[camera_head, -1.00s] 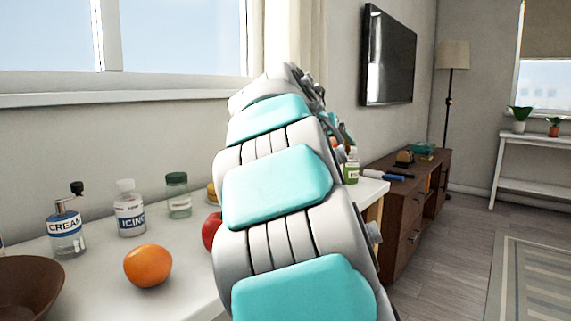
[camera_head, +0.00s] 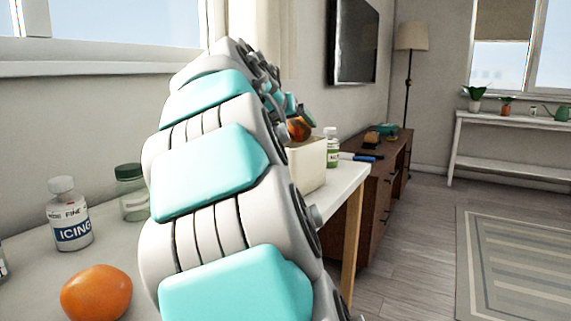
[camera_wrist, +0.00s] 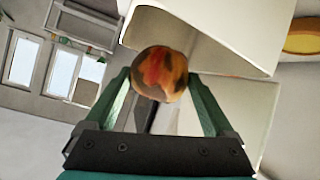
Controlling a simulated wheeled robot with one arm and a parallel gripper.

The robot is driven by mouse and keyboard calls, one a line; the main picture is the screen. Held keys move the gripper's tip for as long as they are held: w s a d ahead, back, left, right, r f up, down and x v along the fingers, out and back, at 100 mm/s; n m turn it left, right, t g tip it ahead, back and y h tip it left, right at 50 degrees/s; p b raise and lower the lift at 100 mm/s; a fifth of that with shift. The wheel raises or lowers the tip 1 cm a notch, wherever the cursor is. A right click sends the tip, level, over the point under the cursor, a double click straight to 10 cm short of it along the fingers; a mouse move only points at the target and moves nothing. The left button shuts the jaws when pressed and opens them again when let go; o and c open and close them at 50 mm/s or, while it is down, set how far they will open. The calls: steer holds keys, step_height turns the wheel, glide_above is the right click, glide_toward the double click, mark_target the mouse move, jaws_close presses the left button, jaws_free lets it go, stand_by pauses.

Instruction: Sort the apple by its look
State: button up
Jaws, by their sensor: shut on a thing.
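A mottled apple (camera_head: 298,128), orange-red with dark brown patches, shows past the far end of my arm in the head view. It also shows in the wrist view (camera_wrist: 160,72), held between the two green fingers of my gripper (camera_wrist: 161,82). My gripper is shut on it. A cream-white bin (camera_head: 308,165) stands on the counter, and the apple appears at or above its rim. Its pale walls (camera_wrist: 215,25) fill much of the upper right in the wrist view. My arm hides part of the bin.
An orange (camera_head: 97,292), an icing bottle (camera_head: 70,215) and a green-capped jar (camera_head: 132,192) stand on the left of the counter (camera_head: 345,180). A green-labelled bottle (camera_head: 333,148) stands beyond the bin. A yellow round thing (camera_wrist: 304,42) shows in the wrist view.

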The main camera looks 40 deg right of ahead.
steer(key=shift+f, duration=0.75)
steer(key=o, duration=1.2)
steer(key=shift+o, duration=0.2)
steer(key=v, duration=0.7)
steer(key=shift+s+a+r, duration=0.15)
steer(key=shift+a+r, duration=0.05)
steer(key=shift+a, duration=0.15)
